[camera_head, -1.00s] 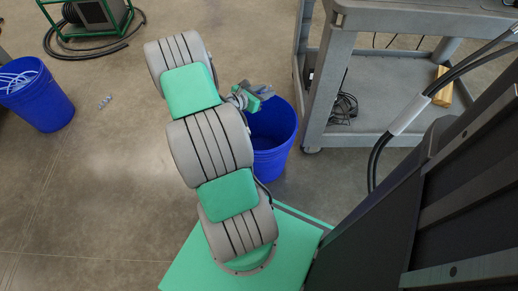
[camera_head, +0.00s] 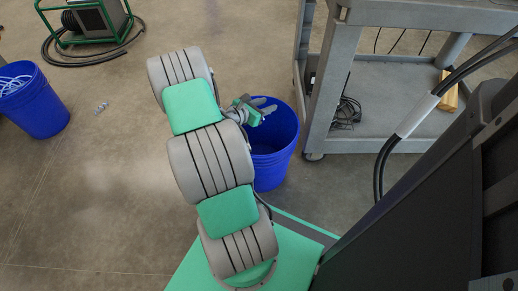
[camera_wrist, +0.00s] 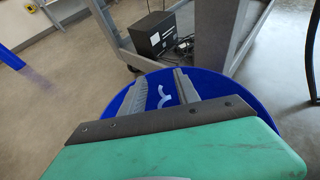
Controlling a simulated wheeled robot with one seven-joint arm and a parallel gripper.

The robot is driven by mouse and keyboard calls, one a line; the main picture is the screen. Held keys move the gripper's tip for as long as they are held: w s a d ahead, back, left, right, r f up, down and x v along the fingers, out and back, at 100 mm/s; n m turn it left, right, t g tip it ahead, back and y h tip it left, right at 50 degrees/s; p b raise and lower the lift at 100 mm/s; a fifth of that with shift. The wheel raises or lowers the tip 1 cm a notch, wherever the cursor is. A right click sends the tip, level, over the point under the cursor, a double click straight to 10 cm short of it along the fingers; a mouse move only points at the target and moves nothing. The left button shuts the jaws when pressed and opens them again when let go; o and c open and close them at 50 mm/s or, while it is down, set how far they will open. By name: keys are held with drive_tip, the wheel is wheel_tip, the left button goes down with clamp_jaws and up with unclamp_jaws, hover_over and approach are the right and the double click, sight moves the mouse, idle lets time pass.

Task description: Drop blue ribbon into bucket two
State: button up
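A blue bucket (camera_head: 270,175) stands on the floor beside the grey cart. My gripper (camera_head: 262,106) hangs over its rim and opening in the head view. In the wrist view, my gripper (camera_wrist: 160,78) points into the bucket (camera_wrist: 228,86), its two fingers apart with a clear gap. A short, curved, pale blue-white piece (camera_wrist: 164,97), perhaps the ribbon, shows between the fingers. It appears to be down in the bucket, touching neither finger, but its depth is hard to tell. Much of the bucket's inside is hidden by my gripper.
Another blue bucket (camera_head: 36,108) at the far left holds pale blue-white loops (camera_head: 14,82). A grey cart (camera_head: 385,135) stands right of the nearer bucket, with cables and a yellowish block (camera_head: 449,92) on its lower shelf.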

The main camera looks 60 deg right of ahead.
drive_tip(key=o, duration=0.3)
drive_tip(key=p+v, duration=0.3)
drive_tip(key=v, duration=0.4)
drive_tip(key=shift+d+r, duration=0.1)
drive_tip(key=shift+a, duration=0.45)
